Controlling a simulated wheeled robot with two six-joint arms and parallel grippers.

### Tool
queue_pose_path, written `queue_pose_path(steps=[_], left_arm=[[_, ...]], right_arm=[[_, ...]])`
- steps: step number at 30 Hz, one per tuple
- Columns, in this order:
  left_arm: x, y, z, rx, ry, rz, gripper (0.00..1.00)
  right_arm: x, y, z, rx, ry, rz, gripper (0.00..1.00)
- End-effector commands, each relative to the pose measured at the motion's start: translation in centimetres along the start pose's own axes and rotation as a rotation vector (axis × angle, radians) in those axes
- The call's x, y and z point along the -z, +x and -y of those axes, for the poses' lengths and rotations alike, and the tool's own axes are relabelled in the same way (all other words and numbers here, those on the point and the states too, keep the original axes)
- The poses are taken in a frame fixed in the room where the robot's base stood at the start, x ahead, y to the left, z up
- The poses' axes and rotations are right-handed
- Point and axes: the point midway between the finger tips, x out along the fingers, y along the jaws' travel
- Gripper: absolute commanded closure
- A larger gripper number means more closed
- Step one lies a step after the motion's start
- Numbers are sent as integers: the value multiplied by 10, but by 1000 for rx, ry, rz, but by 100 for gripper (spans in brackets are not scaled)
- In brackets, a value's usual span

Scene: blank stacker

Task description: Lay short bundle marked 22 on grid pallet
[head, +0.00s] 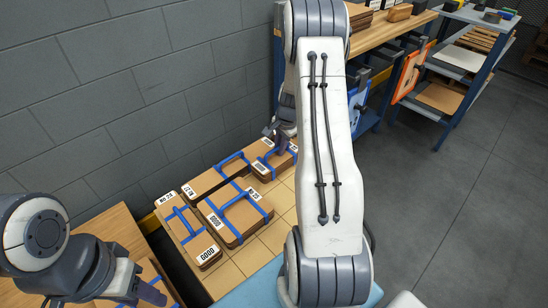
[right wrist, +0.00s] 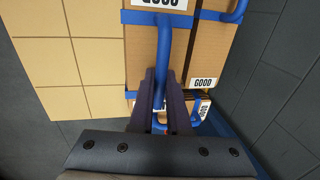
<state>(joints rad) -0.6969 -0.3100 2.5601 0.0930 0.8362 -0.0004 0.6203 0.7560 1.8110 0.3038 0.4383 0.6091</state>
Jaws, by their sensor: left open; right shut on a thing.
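The grid pallet (head: 279,231) is a tan board with square lines beside the wall. Several brown bundles with blue straps and handles lie on it. My right gripper (head: 274,130) is at the far end, at a short bundle (head: 268,168) with white labels. In the right wrist view my right gripper (right wrist: 162,88) is shut on a blue handle (right wrist: 163,50) of a brown bundle (right wrist: 190,45) marked GOOD. I cannot read a 22 on it, nor tell whether it is lifted. My left gripper (head: 150,290) is open at lower left, its tips partly hidden.
A large bundle (head: 232,230) and a narrow one (head: 187,243) marked GOOD lie on the nearer pallet. Bare pallet shows along its right side. A wooden surface (head: 110,228) is at left, the grey wall (head: 120,80) behind. Shelves (head: 460,50) stand at the back right.

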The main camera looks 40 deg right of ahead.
Motion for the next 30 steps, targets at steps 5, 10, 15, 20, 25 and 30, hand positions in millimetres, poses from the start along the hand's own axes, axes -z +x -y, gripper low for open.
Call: queue_pose_path(steps=[5, 10, 15, 20, 25, 30], left_arm=[[0, 1, 0, 0, 0, 0, 55], [0, 6, 0, 0, 0, 0, 55], [0, 11, 1, 0, 0, 0, 55], [0, 10, 1, 0, 0, 0, 55], [-1, 11, 1, 0, 0, 0, 55], [0, 11, 1, 0, 0, 0, 55]], right_arm=[[-6, 12, 13, 0, -3, 0, 100], [-7, 29, 11, -2, -1, 3, 100], [-7, 52, 6, -1, -2, 1, 100], [-7, 52, 7, 1, -3, 0, 100], [-7, 54, 6, 0, -4, 0, 100], [-7, 54, 6, 0, -4, 0, 55]])
